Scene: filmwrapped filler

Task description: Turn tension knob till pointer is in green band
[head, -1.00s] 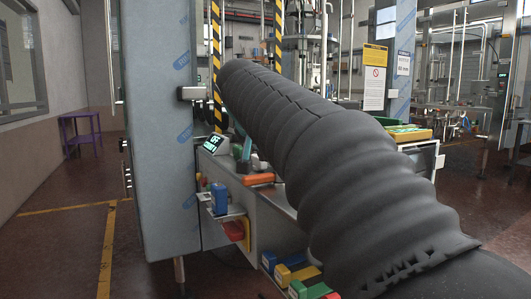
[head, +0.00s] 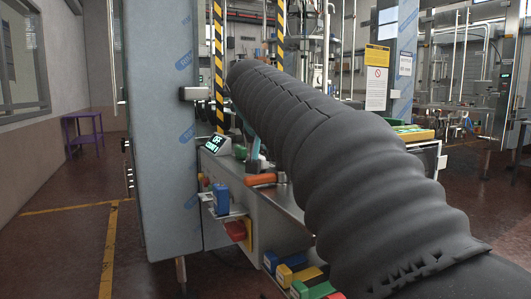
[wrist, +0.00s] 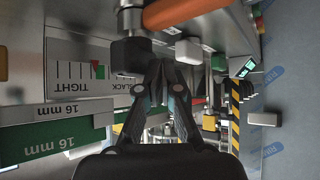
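In the wrist view a scale plate (wrist: 80,72), upside down, is marked TIGHT and SLACK with tick lines. It carries a small green band (wrist: 97,72) with a red mark (wrist: 96,63) at its edge; the exact pointer position is too small to tell. A dark block-like knob (wrist: 130,56) sits right of the scale. My gripper (wrist: 163,68) has its fingers converged, tips close together, just right of the knob; nothing shows between them. Whether it touches the knob I cannot tell. In the head view my arm hides the scale and knob.
An orange handle (wrist: 180,10) lies close above the fingers; it also shows in the head view (head: 262,179). A lit display (head: 216,144) and a blue wrapped column (head: 165,130) stand left of my arm.

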